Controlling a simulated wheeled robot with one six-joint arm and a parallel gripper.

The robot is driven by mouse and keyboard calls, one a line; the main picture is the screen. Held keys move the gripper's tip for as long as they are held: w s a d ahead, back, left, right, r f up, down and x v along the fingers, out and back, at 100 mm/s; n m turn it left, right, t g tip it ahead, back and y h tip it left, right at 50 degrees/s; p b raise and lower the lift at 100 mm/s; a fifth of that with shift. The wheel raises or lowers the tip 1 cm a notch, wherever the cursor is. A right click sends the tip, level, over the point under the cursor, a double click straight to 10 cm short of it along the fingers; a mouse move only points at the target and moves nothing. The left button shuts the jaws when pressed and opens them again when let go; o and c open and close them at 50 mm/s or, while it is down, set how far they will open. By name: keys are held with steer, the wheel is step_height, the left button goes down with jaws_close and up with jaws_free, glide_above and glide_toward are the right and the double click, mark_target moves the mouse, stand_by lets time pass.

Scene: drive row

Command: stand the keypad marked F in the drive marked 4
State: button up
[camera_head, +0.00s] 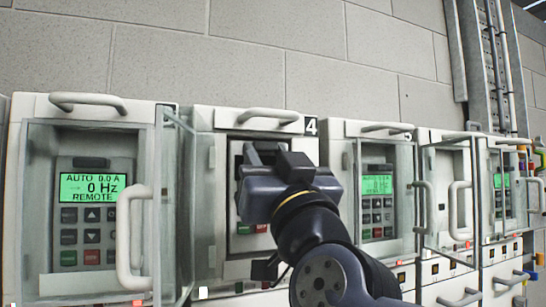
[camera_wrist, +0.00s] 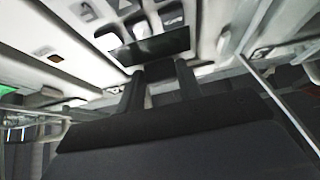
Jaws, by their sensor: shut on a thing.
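The drive marked 4 (camera_head: 204,122) stands second from the left in the head view, its number plate at its upper right. Its clear door (camera_head: 180,215) is swung open to the left. My gripper (camera_head: 262,158) is in front of its recess and shut on a keypad (camera_head: 241,229). Only the keypad's lower part shows, with a green and a red key; my gripper hides the rest, and no letter F is readable. The keypad looks upright at the recess; I cannot tell whether it is seated. In the wrist view the fingers (camera_wrist: 160,75) meet a dark, flat piece (camera_wrist: 150,47).
A drive with a lit keypad (camera_head: 90,200) stands to the left, behind a clear door with a big handle (camera_head: 130,240). More drives stand to the right, the nearest with a lit keypad (camera_head: 377,200). Handles (camera_head: 267,117) jut out above. A block wall (camera_head: 240,60) is behind.

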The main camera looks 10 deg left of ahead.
stand_by(0.3)
step_height(320, 180, down, 3)
steer(key=b, duration=0.2)
steer(key=shift+r+b, duration=0.15)
steer(key=shift+b, duration=0.15)
steer(key=o, duration=1)
steer(key=b+v, duration=0.1)
steer(key=v, duration=1)
steer(key=shift+r+b, duration=0.1)
steer(key=shift+b, duration=0.25)
steer(key=shift+w, duration=0.1)
